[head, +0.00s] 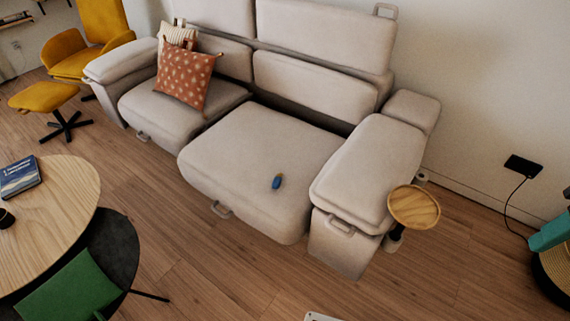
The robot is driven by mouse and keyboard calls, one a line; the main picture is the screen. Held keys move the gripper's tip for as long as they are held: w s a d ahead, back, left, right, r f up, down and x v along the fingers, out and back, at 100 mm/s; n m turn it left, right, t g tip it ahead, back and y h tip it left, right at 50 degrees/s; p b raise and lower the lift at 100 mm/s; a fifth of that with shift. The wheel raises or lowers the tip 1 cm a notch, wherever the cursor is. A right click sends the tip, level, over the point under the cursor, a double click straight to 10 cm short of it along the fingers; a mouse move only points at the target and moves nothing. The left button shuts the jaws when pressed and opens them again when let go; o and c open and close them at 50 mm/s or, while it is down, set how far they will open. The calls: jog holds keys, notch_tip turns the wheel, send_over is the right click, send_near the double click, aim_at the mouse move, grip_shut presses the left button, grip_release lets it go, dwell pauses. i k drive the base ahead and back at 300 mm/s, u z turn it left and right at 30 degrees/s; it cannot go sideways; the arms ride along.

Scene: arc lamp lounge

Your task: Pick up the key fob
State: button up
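A small dark blue object with a yellowish end, which looks like the key fob (277,182), lies on the right seat cushion of the pale sofa (235,160). It is near the front of the seat, left of the right armrest. Nothing covers it. My gripper is not in view.
A small round wooden side table (414,206) stands by the right armrest (372,165). A round wooden table (60,220) with a blue book (19,177) and a green chair (75,292) are at left. The wooden floor (215,270) before the sofa is clear.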

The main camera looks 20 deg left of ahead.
aim_at(277, 182)
jog(key=k, duration=1.15)
jog(key=z, duration=0.45)
jog(key=i, duration=1)
jog(key=u, duration=0.95)
jog(key=i, duration=0.7)
jog(key=u, duration=0.7)
